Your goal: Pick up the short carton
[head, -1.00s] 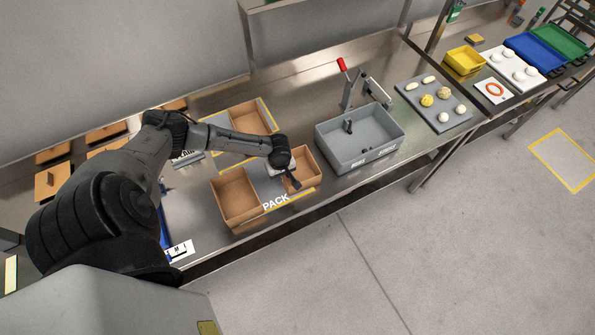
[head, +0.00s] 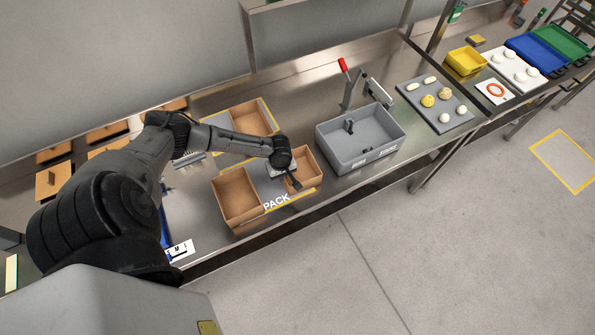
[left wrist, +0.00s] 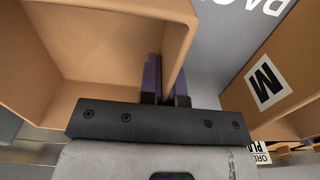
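The short carton (head: 308,165) is a small open brown box at the right end of the PACK mat in the head view. In the left wrist view the carton (left wrist: 110,45) fills the upper left, with its open inside showing. My left gripper (head: 293,183) points down at its near left side. In the left wrist view its two dark fingers (left wrist: 167,90) stand close together, with the carton's wall running down between them. Whether they press on the wall is unclear. My right gripper is not in view.
A larger brown carton (head: 237,194) stands on the left of the PACK mat (head: 277,201); its M label (left wrist: 267,83) shows in the left wrist view. Another carton (head: 253,118) is behind. A grey bin (head: 367,156) stands close on the right. The counter's front edge is near.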

